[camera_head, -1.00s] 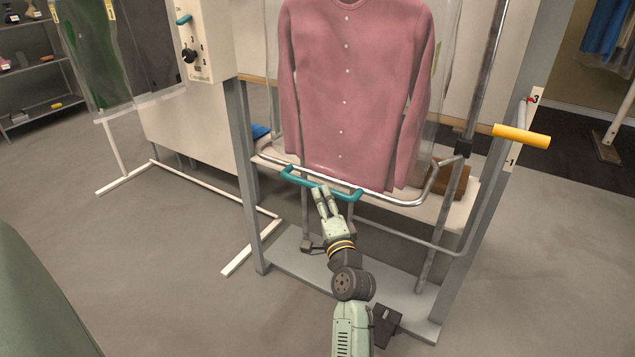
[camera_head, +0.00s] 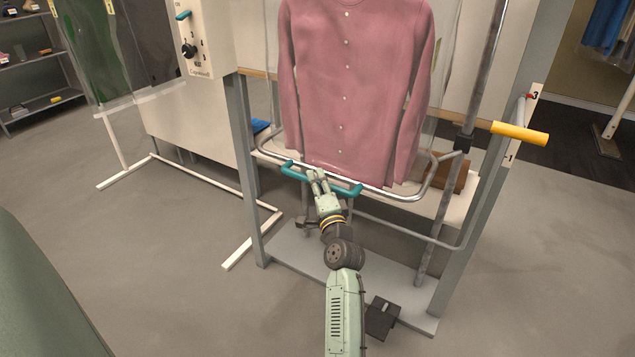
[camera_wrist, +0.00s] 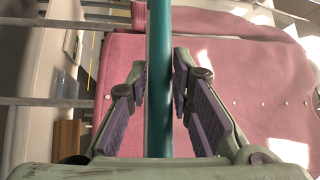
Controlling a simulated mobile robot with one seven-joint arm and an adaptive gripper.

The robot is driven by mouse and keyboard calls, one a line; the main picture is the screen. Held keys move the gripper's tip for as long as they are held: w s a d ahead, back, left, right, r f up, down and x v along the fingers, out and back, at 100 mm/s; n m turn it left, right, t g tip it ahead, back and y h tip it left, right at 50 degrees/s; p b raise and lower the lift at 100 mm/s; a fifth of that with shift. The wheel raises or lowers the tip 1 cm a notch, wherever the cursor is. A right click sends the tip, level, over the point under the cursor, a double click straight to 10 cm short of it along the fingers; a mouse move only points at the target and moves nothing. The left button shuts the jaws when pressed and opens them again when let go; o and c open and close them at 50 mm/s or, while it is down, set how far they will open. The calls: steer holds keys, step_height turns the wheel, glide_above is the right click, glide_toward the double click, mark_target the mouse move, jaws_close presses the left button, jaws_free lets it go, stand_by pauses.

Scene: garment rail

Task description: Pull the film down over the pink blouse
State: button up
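The pink blouse (camera_head: 350,90) hangs buttoned in the rail frame, and it fills much of the wrist view (camera_wrist: 250,85). Clear film (camera_head: 447,60) shows beside its right sleeve. A bent metal bar (camera_head: 405,198) with a teal handle (camera_head: 345,188) crosses just below the blouse's hem. My gripper (camera_head: 315,174) is at the teal handle, left of its middle. In the wrist view the teal handle (camera_wrist: 160,60) runs between my two fingers (camera_wrist: 160,85), very near both. I cannot tell whether they press on it.
A yellow handle (camera_head: 520,133) sticks out at the right post. A brown block (camera_head: 450,177) lies on the ledge behind the bar. A control panel (camera_head: 195,45) is at the upper left. A black pedal (camera_head: 383,318) is low by my arm. Open floor (camera_head: 170,260) lies left.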

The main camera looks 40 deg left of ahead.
jaws_close()
stand_by(0.4)
step_height(320, 180, down, 14)
steer(key=b, duration=1.2)
steer(key=shift+r, duration=0.1)
steer(key=shift+o, duration=2.3)
jaws_free()
steer(key=shift+r, duration=0.1)
